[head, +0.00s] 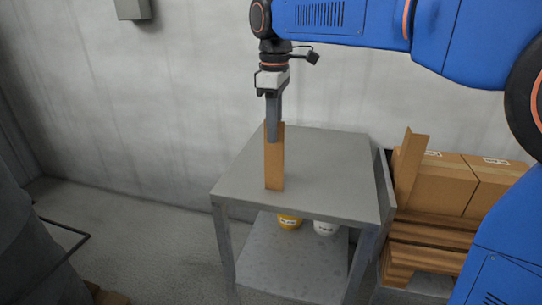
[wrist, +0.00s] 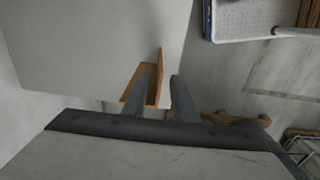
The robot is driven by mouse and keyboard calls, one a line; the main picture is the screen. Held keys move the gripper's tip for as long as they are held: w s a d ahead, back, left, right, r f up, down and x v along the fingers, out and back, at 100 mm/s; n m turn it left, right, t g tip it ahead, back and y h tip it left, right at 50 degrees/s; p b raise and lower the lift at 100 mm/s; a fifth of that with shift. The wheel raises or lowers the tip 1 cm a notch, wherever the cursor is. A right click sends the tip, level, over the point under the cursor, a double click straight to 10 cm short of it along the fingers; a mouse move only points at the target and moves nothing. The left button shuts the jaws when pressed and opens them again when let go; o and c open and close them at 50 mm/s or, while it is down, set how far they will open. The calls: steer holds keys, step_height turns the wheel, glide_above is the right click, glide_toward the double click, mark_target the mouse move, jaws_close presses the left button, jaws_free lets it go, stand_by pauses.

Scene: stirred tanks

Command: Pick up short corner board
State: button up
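The short corner board (head: 274,172) is a brown, L-shaped strip standing upright on the grey table (head: 325,150). My gripper (head: 273,138) points down at its upper part from above in the head view. In the wrist view the fingers of my gripper (wrist: 162,78) stand apart, with one upright flange of the corner board (wrist: 157,82) between them. The left finger is close to the flange, and a gap shows between the flange and the right finger. I cannot tell whether the left finger touches it.
A taller brown corner board (head: 408,172) stands right of the table, by cardboard boxes (head: 435,182) on stacked brown boards. A yellow tub (head: 289,221) and a white tub (head: 325,228) sit on the lower shelf. The tabletop around the short board is clear.

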mark_target(276, 154)
steer(key=shift+w+f, duration=0.1)
steer(key=shift+f, duration=1.5)
jaws_close()
steer(key=shift+r, duration=0.1)
